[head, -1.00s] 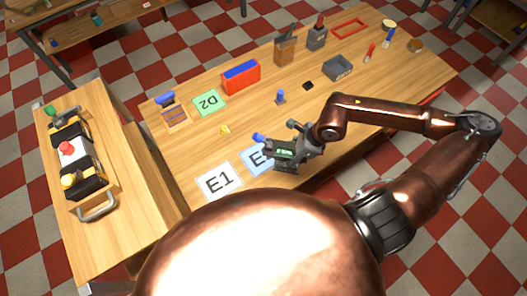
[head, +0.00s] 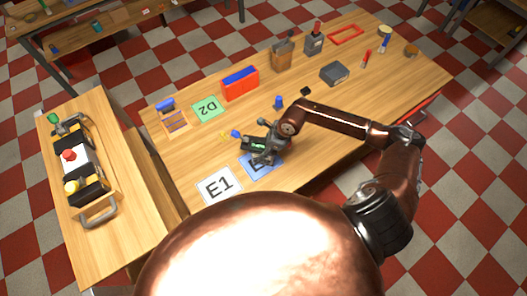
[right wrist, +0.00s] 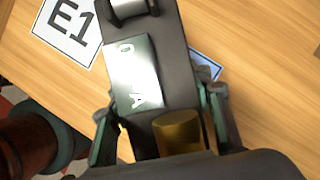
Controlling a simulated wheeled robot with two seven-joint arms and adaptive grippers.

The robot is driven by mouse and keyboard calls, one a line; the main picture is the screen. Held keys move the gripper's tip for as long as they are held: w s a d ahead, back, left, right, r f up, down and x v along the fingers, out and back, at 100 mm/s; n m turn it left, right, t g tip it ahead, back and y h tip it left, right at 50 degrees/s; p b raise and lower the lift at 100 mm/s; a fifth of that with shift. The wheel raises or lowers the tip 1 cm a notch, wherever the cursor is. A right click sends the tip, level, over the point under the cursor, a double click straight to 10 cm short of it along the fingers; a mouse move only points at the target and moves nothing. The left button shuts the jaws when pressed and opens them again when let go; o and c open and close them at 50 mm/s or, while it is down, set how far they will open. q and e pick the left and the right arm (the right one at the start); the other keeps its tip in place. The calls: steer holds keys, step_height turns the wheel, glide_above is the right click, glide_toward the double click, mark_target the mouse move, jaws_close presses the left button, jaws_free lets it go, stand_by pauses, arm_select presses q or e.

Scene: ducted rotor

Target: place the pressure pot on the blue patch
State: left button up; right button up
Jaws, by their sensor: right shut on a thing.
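My right gripper (head: 266,153) is shut on the pressure pot (head: 256,146), a dark grey body with a pale green label. In the right wrist view the pot (right wrist: 134,72) lies between the fingers (right wrist: 160,120), with a brass cylinder at its near end. The blue patch (head: 262,168) is a square card on the table, partly covered by the gripper and pot. Only a sliver of it (right wrist: 208,66) shows beside the pot in the right wrist view. I cannot tell whether the pot touches the patch. My left gripper is not in view.
A white E1 card (head: 217,184) lies left of the patch and a green D2 card (head: 207,109) farther back. A small yellow piece (head: 224,133) and a blue-topped piece (head: 279,102) stand nearby. A red-and-blue box (head: 240,84) stands behind.

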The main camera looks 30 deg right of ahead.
steer(key=shift+f, duration=1.05)
steer(key=o, duration=1.1)
steer(key=shift+f, duration=0.2)
steer(key=o, duration=0.5)
steer(key=shift+c, duration=0.2)
steer(key=shift+r, duration=0.2)
steer(key=b+v, duration=0.1)
steer(key=v, duration=1.1)
